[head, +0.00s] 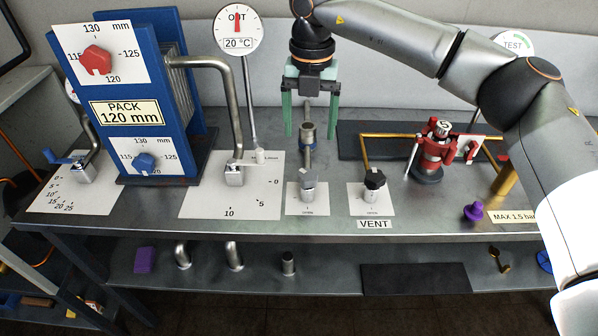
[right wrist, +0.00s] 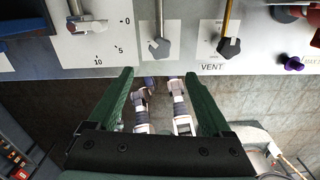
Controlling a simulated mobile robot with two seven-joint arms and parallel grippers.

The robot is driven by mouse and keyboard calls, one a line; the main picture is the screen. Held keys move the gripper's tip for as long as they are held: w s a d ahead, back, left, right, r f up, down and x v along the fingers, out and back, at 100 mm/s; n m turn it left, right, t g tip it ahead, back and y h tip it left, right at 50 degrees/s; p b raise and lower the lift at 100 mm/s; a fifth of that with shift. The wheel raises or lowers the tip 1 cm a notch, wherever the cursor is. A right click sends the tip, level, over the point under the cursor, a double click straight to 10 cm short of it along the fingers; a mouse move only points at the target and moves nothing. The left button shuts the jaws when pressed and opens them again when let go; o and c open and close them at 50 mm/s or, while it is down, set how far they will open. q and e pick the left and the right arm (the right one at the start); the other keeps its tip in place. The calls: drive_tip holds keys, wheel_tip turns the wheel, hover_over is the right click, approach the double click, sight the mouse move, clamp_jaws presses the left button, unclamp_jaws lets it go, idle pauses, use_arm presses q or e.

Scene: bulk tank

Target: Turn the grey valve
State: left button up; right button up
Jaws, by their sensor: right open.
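The grey valve (head: 307,179) has a faceted grey knob on a short metal stem. It stands on a white plate on the bench, in front of a metal pipe. In the right wrist view its knob (right wrist: 160,48) lies beyond the fingertips, near the middle. My right gripper (head: 310,126) points down above and behind the valve in the head view, around the line of the pipe. Its green fingers (right wrist: 157,75) are wide apart, with nothing held between them, and do not appear to touch the valve. My left gripper is not in view.
A black-knobbed valve (head: 375,180) marked VENT stands close to the right. A bent metal pipe (head: 235,120) rises at the left, beside the blue PACK frame (head: 165,90). A round temperature dial (head: 238,29) stands behind. A red device (head: 435,148) and purple knob (head: 474,211) are farther right.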

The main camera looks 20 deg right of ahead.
sight(308, 176)
wheel_tip(308, 176, down, 12)
drive_tip(key=shift+f+p, duration=0.25)
drive_tip(key=shift+p, duration=0.3)
clamp_jaws()
idle(0.6)
